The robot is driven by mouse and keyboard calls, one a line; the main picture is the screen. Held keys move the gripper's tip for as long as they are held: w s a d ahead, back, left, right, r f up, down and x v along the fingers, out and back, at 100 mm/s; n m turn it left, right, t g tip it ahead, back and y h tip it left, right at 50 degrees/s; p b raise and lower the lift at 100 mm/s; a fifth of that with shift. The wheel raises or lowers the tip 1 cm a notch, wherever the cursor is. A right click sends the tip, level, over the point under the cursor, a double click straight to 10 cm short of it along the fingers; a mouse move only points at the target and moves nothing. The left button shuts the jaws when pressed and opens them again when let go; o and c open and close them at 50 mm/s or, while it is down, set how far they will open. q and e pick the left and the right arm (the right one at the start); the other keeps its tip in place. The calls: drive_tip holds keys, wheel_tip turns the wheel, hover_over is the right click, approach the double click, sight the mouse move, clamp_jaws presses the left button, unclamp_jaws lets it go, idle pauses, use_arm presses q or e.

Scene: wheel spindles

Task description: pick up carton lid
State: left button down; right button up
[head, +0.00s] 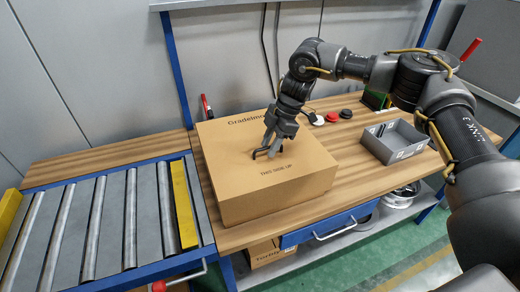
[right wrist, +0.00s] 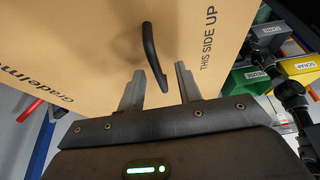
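The carton lid (head: 290,180) is the brown cardboard top of a large box on the wooden bench, printed "THIS SIDE UP". It also fills much of the right wrist view (right wrist: 90,45). A black curved handle (right wrist: 150,45) stands on the lid; in the head view it is partly hidden by the fingers. My right gripper (head: 266,150) is over the lid at the handle. In the right wrist view its two fingers (right wrist: 160,85) are apart, with one end of the handle between their tips. Whether they touch it I cannot tell. My left gripper is not in view.
A roller conveyor (head: 100,225) with yellow end bars adjoins the bench at left. A grey tray (head: 394,141) and red button (head: 331,117) are right of the carton. A blue drawer (head: 325,228) is below. Labelled bins (right wrist: 257,76) show in the right wrist view.

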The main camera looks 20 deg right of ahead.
clamp_jaws()
idle(1.3)
